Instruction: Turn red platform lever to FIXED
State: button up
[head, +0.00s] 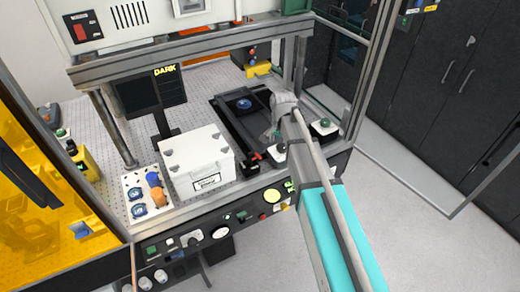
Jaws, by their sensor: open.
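The red lever (255,157) is a small red part at the front end of the black platform (228,122), just right of the white box. Its setting and any FIXED marking are too small to read. My gripper (268,136) hangs over the right side of the platform, above and slightly right of the red lever, apart from it as far as I can tell. It is open and holds nothing that I can see. My wrist hides part of the platform's right side. A round dark blue piece (244,104) lies toward the platform's back.
A white box (196,163) stands close left of the lever. A dark display reading DARK (150,90) stands behind the box. Frame posts and a top beam (190,54) enclose the bench.

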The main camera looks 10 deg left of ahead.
notch_tip(320, 180, up, 3)
jog(key=m+p, duration=0.2)
send_over(258, 155)
jog(key=shift+f, duration=0.25)
notch_tip(258, 155, down, 14)
jog(key=b, duration=1.4)
jog(key=shift+r, duration=0.25)
jog(key=c, duration=1.2)
jog(key=shift+o, duration=0.2)
